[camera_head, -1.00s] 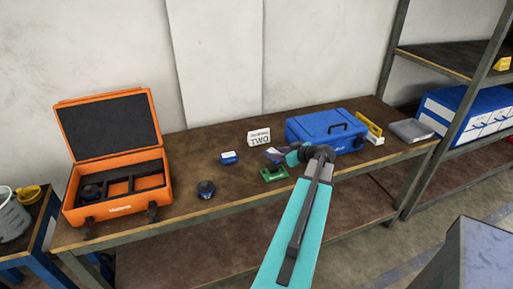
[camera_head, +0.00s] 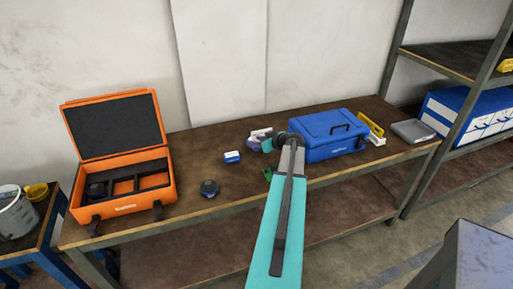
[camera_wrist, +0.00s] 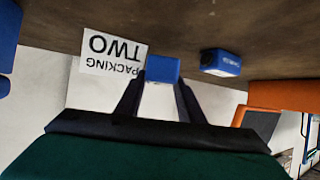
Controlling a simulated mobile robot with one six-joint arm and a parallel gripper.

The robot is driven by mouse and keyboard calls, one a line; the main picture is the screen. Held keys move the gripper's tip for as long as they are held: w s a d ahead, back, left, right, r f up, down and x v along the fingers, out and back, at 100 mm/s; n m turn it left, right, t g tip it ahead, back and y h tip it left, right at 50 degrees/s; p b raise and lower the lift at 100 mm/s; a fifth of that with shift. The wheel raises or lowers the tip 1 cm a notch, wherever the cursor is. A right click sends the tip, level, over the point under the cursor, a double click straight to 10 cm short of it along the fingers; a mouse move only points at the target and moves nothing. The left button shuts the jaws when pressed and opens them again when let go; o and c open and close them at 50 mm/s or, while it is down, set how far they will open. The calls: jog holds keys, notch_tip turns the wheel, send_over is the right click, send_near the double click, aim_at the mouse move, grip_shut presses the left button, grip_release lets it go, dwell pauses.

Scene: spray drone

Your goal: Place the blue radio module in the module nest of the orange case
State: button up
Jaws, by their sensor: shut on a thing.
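My gripper (camera_wrist: 160,100) is shut on a small blue block (camera_wrist: 162,69), held between its fingertips above the bench. A second blue block (camera_head: 232,157) with a white label lies on the bench, and it also shows in the wrist view (camera_wrist: 220,62). I cannot tell for sure which block is the radio module. In the head view my arm partly hides the gripper. The orange case (camera_head: 122,210) stands open at the left of the bench, lid upright. Its black insert has several compartments, and a dark round thing (camera_head: 97,189) sits in the left one.
A dark round puck (camera_head: 209,188) lies on the bench between the case and the arm. A green part (camera_head: 267,173) is mostly hidden behind my arm. A white "PACKING TWO" sign (camera_wrist: 113,52) stands near the gripper. A closed blue case (camera_head: 325,150) stands to the right.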

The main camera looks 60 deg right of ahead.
jog(key=shift+f+p, duration=0.45)
jog(key=shift+f, duration=1.3)
jog(key=o, duration=1.1)
jog(key=shift+f, duration=0.15)
jog(key=b+v, duration=0.2)
jog(key=v, duration=1)
